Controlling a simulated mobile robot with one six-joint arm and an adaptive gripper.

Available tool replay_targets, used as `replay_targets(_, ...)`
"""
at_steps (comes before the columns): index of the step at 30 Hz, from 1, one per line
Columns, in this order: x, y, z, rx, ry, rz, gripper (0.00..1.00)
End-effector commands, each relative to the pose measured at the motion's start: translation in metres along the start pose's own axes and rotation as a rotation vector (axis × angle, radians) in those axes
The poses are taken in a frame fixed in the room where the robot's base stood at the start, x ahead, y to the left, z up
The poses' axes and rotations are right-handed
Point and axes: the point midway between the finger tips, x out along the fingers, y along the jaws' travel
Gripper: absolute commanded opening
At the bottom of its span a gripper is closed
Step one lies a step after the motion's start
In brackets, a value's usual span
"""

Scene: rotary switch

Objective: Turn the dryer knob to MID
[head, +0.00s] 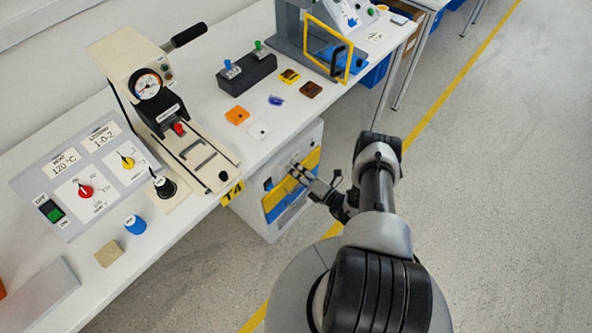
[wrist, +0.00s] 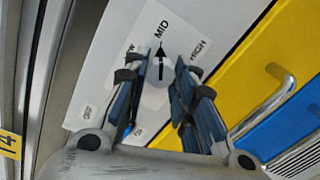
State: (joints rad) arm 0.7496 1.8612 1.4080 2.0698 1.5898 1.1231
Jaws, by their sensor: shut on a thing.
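The dryer (head: 262,232) is a white cabinet under the bench, with a yellow panel and a blue panel on its front. In the wrist view its pale round knob (wrist: 156,96) sits on a light dial plate (wrist: 117,72). A black arrow at the knob points up toward the word MID (wrist: 162,29). HIGH is to the right, LOW to the left, partly covered by a finger, and OFF at lower left. My gripper (wrist: 161,72) has its fingers on both sides of the knob, shut on it. In the head view my gripper (head: 297,171) reaches the dryer front and the knob cannot be made out.
The bench top (head: 205,125) above carries a press (head: 138,78) and a control panel (head: 86,177). The floor right of my arm is clear.

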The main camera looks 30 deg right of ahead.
Motion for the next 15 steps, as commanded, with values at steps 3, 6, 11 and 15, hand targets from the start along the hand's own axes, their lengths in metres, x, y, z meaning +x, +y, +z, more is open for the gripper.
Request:
replay_targets(3,-0.0004,-0.0003,-0.0009,0.009,0.001,-0.001,0.01)
replay_targets(6,-0.0004,-0.0003,-0.0009,0.010,0.002,-0.001,0.01)
replay_targets(11,-0.0004,-0.0003,-0.0010,0.009,0.002,-0.001,0.01)
replay_targets(15,-0.0003,-0.0003,-0.0010,0.009,0.002,-0.001,0.30)
